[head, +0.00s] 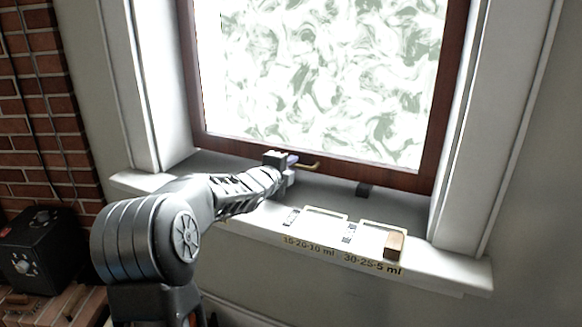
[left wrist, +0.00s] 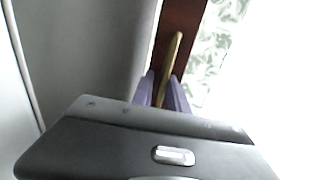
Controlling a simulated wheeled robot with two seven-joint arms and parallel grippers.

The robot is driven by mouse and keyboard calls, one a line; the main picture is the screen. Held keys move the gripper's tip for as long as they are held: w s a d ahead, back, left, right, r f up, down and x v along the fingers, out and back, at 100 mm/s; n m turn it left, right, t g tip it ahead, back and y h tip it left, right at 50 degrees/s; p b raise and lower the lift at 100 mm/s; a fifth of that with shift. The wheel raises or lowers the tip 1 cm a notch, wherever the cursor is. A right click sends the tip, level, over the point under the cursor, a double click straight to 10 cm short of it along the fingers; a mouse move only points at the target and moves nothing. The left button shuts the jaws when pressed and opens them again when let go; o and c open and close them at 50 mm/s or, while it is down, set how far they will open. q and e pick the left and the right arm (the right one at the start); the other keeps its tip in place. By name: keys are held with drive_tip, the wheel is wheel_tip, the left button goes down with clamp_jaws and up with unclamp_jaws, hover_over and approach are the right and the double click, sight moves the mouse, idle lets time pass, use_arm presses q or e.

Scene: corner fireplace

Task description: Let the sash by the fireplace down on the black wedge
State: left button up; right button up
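The sash (head: 300,160) is a dark reddish-brown wooden frame around bright patterned glass, in the middle of the head view. Its bottom rail is just above the sill. The black wedge (head: 364,189) is a small dark block on the sill below the rail, right of the brass handle (head: 308,166). I cannot tell whether rail and wedge touch. My left gripper (head: 293,165) is at the handle. In the left wrist view its purple fingers (left wrist: 163,92) lie close on both sides of the brass handle (left wrist: 171,55) and appear shut on it. My right gripper is not in view.
The white sill (head: 450,268) carries two pale frames (head: 327,212) with printed labels and a small wooden block (head: 394,244) at the right. A brick wall (head: 45,130) and a black box (head: 38,250) are at the left.

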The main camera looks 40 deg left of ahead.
use_arm(q)
drive_tip(key=v, duration=0.7)
drive_tip(key=shift+s+p, duration=0.25)
drive_tip(key=shift+p, duration=0.1)
drive_tip(key=shift+d, duration=0.1)
drive_tip(key=shift+s, duration=0.1)
